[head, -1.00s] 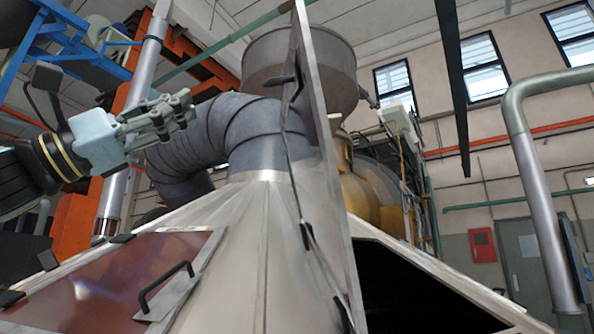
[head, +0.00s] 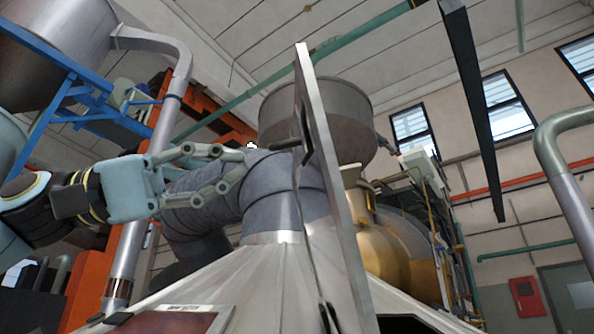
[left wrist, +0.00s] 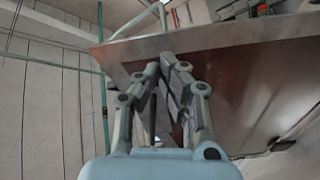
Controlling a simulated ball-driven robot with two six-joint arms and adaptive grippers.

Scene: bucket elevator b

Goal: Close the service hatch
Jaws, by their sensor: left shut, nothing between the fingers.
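The service hatch (head: 337,190) stands raised in the head view, seen nearly edge-on as a tall metal panel. In the left wrist view the shut fingers (left wrist: 167,65) overlap the hatch's reddish-brown face (left wrist: 245,75); I cannot tell contact there. The dark opening (head: 405,325) shows only as a sliver at the bottom. My right gripper is not in view.
A sloped metal housing (head: 250,290) lies below, with a second, flat-lying hatch (head: 165,322) at its lower left. A thick grey duct (head: 210,200) rises behind my left gripper. A large round hopper (head: 345,125) and a yellow vessel (head: 385,245) stand behind the raised hatch.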

